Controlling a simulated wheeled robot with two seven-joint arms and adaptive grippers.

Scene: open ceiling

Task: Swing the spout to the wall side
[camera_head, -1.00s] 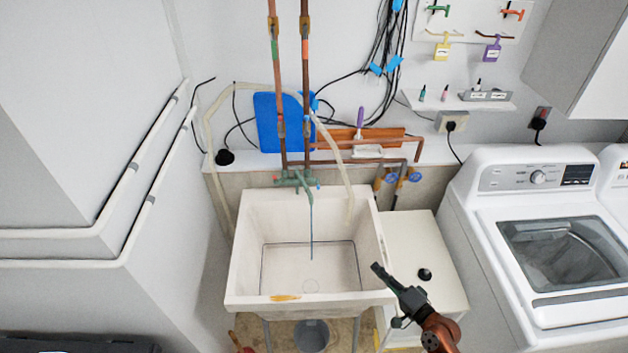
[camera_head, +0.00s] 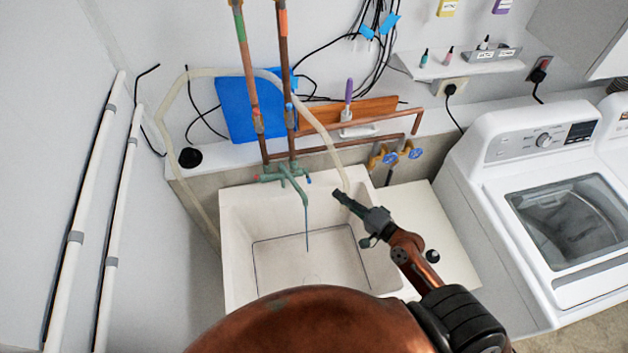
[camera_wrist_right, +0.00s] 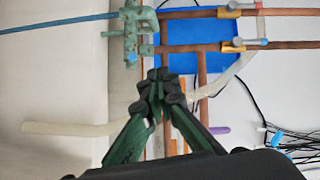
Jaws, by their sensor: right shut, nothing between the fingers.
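The green tap (camera_head: 285,172) stands at the back rim of the white sink (camera_head: 233,270). Its thin spout (camera_head: 301,192) points forward over the basin, and a thin blue-grey line hangs below its end. My right gripper (camera_head: 339,196) is above the right side of the sink, right of the spout and apart from it. In the right wrist view, the fingers of my right gripper (camera_wrist_right: 161,84) are shut and empty. The tap body (camera_wrist_right: 133,35) is just beyond and above them, with the spout (camera_wrist_right: 105,17) running left. My left gripper is out of view.
A pale hose (camera_head: 322,130) arches from the left and ends near my right fingertips. Copper pipes (camera_head: 287,95) rise behind the tap. A blue board (camera_head: 240,108) leans on the wall. A washing machine (camera_head: 490,160) stands at right. The basin's middle is clear.

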